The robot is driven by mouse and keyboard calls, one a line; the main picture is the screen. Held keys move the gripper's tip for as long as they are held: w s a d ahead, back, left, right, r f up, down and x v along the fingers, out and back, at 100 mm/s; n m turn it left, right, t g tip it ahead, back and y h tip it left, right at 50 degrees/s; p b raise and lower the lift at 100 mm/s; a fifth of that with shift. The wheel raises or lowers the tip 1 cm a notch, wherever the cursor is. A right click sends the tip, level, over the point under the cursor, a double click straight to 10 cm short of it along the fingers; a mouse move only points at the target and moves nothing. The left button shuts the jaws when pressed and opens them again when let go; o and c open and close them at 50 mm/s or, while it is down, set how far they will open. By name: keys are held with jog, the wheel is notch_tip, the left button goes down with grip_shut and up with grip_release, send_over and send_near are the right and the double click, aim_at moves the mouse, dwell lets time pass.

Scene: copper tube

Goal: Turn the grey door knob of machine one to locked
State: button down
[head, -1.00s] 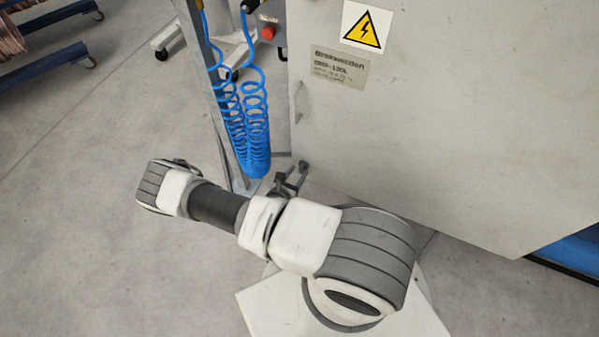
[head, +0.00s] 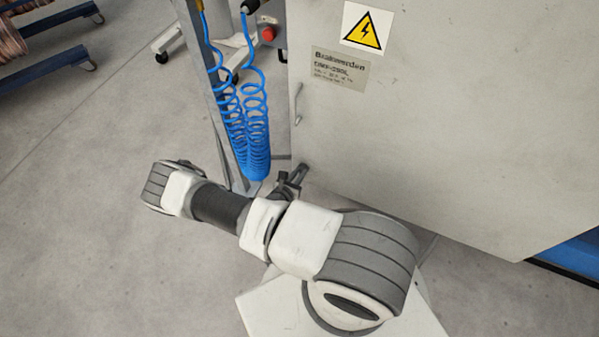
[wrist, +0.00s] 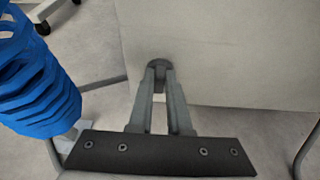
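The machine is a large pale grey cabinet (head: 450,130) with a yellow warning sign and a nameplate. A dark grey round knob (wrist: 159,63) sits low on its panel, near the bottom edge, in the wrist view. My gripper (wrist: 159,72) has its two fingers close together at the knob, shut on it, and the fingertips cover part of it. In the head view my gripper (head: 298,175) is at the cabinet's lower left corner. The knob's marking and turn angle cannot be read.
A blue coiled hose (head: 255,130) hangs beside a grey post (head: 205,75) just left of my gripper. A thin grey handle (head: 298,103) is on the cabinet's left edge. Open concrete floor (head: 80,190) lies to the left.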

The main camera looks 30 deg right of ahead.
jog(key=shift+w+d, duration=0.15)
jog(key=shift+w, duration=0.1)
jog(key=n+g+h+b, duration=0.1)
jog(key=n, duration=0.1)
jog(key=n+h+b, duration=0.1)
jog(key=n, duration=0.1)
jog(key=w+n+g+h+b, duration=0.1)
jog(key=shift+a+f+n+g, duration=0.25)
jog(key=shift+n+g, duration=0.05)
jog(key=shift+n, duration=0.1)
jog(key=n+h, duration=0.1)
jog(key=n, duration=0.1)
jog(key=f+n+h, duration=0.1)
jog(key=n, duration=0.2)
jog(key=n+h, duration=0.1)
jog(key=n, duration=0.1)
jog(key=shift+w+a+f+n+g+h, duration=0.2)
jog(key=shift+n+g+h, duration=0.1)
jog(key=shift+h, duration=0.1)
jog(key=shift+r, duration=0.1)
dwell(0.3)
jog(key=c, duration=0.9)
grip_release()
jog(key=shift+o, duration=0.3)
jog(key=v, duration=1.8)
